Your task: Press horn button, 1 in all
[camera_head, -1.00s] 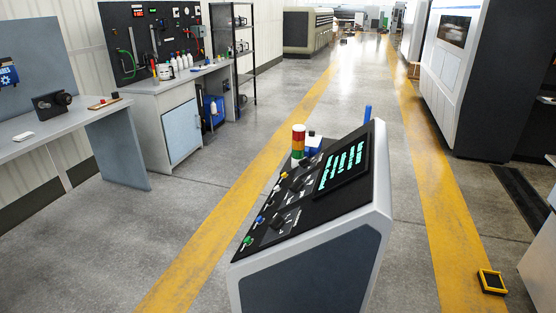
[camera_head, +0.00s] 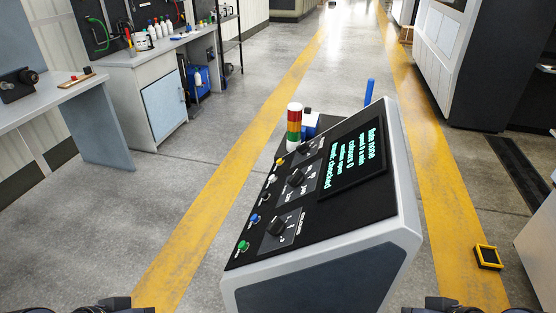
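The control console (camera_head: 320,270) stands in front of me with its sloped black panel facing up. Along its left edge is a row of small buttons: green (camera_head: 243,246), blue (camera_head: 254,218), black (camera_head: 265,198), white (camera_head: 272,179) and yellow (camera_head: 281,161). I cannot read which one is the horn button. My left gripper (camera_head: 116,305) and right gripper (camera_head: 455,305) show only as dark parts at the bottom edge, left and right of the console. Both are apart from the panel, and their fingers cannot be made out.
The panel also has black rotary knobs (camera_head: 278,226) and a screen (camera_head: 356,157) with green text. A red, yellow and green light tower (camera_head: 294,126) stands behind it. A workbench (camera_head: 150,62) is at the left, a yellow-framed box (camera_head: 488,257) on the floor at right.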

